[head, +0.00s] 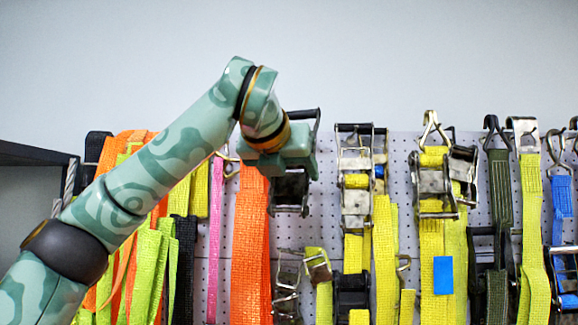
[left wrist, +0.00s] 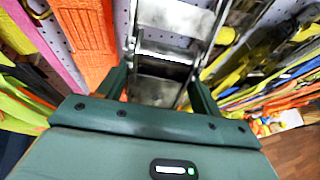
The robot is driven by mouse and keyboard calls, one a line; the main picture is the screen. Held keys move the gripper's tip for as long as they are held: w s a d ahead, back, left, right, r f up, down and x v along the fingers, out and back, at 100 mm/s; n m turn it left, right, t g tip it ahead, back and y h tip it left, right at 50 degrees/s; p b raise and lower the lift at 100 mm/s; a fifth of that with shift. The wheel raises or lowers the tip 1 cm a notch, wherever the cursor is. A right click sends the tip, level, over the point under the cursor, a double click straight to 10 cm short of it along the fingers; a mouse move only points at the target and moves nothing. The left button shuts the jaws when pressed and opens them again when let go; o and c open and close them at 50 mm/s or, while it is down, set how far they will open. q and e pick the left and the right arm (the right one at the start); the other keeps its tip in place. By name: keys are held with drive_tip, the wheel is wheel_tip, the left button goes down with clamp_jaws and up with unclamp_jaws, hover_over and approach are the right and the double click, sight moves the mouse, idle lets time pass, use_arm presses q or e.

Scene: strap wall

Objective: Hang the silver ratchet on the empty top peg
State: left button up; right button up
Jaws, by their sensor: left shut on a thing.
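My left gripper (head: 300,158) is in front of the upper part of the pegboard, shut on a metal ratchet (head: 290,190). In the left wrist view the silver ratchet frame (left wrist: 168,48) stands between the two green fingers (left wrist: 160,92). In the head view the gripper and wrist cover part of it; its dark lower frame shows below and a dark bar shows above. I cannot make out the empty top peg; whether the ratchet touches a peg is hidden. My right gripper is not in view.
The pegboard (head: 325,215) is crowded. An orange strap (head: 251,235) hangs just left of the held ratchet. Another ratchet with a yellow strap (head: 356,180) hangs to its right, and a small silver ratchet (head: 287,285) hangs below. The wall above is clear.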

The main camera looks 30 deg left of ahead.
use_arm(q)
drive_tip(key=shift+w+a+f+p, duration=0.1)
drive_tip(key=shift+w+a+p, duration=0.15)
drive_tip(key=shift+w+a, duration=0.35)
drive_tip(key=shift+w+a+p, duration=0.25)
drive_tip(key=shift+w+a, duration=0.05)
drive_tip(key=shift+w, duration=0.5)
drive_tip(key=shift+w+a+f+b, duration=0.3)
drive_tip(key=shift+w+f+b, duration=0.2)
drive_tip(key=shift+f, duration=0.15)
drive_tip(key=o, duration=1.6)
drive_tip(key=shift+o, duration=0.2)
drive_tip(key=shift+s+d, duration=0.1)
drive_tip(key=shift+f, duration=0.1)
drive_tip(key=shift+s+d+r, duration=0.1)
drive_tip(key=shift+s+r, duration=0.1)
drive_tip(key=shift+s, duration=0.25)
drive_tip(key=b+v, duration=0.3)
drive_tip(key=v, duration=1.2)
drive_tip(key=shift+s, duration=0.2)
